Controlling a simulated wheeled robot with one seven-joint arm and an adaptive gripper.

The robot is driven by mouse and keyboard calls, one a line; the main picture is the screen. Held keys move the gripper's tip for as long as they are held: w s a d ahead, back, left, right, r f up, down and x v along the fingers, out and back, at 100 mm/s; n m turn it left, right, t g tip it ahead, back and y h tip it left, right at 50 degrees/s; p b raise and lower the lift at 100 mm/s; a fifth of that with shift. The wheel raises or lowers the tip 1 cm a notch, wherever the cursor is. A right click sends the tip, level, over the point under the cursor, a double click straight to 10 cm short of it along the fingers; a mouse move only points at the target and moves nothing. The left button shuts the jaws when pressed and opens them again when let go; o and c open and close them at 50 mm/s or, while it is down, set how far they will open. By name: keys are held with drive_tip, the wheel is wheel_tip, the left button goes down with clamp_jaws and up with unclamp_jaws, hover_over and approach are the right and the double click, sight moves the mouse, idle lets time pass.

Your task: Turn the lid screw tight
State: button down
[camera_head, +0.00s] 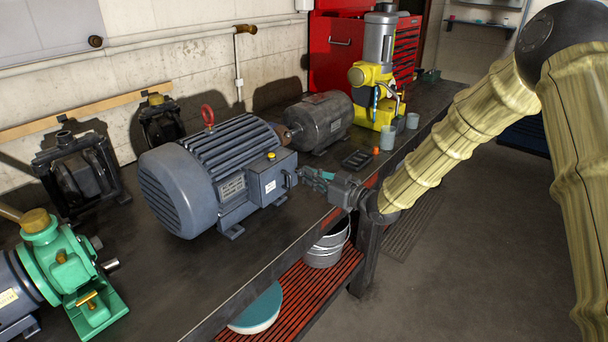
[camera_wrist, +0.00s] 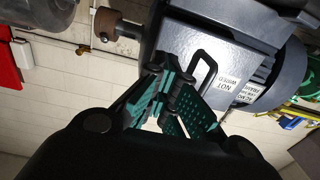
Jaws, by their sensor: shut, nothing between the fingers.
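The blue-grey motor (camera_head: 205,180) stands on the bench with its terminal box (camera_head: 262,186) facing the front. The box lid also shows in the wrist view (camera_wrist: 205,45), with a dark loop handle (camera_wrist: 204,73) and a "NOT WIRED" label (camera_wrist: 227,91). My gripper (camera_head: 303,174) reaches in from the right, its fingertips close to the lid's right part; I cannot tell whether they touch it. In the wrist view my gripper (camera_wrist: 175,75) has its teal fingers together, with nothing seen between them. I cannot make out the lid screw; the fingers may hide it.
A dark grey motor (camera_head: 320,122) stands behind, and a green pump (camera_head: 75,270) at the front left. A yellow machine (camera_head: 374,95), grey cups (camera_head: 388,137) and a small orange item (camera_head: 376,151) lie further along the bench. The bench front (camera_head: 200,290) is clear.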

idle(0.4)
drive_tip(key=shift+m+p, duration=3.2)
drive_tip(key=shift+m, duration=2.3)
drive_tip(key=c, duration=1.5)
unclamp_jaws()
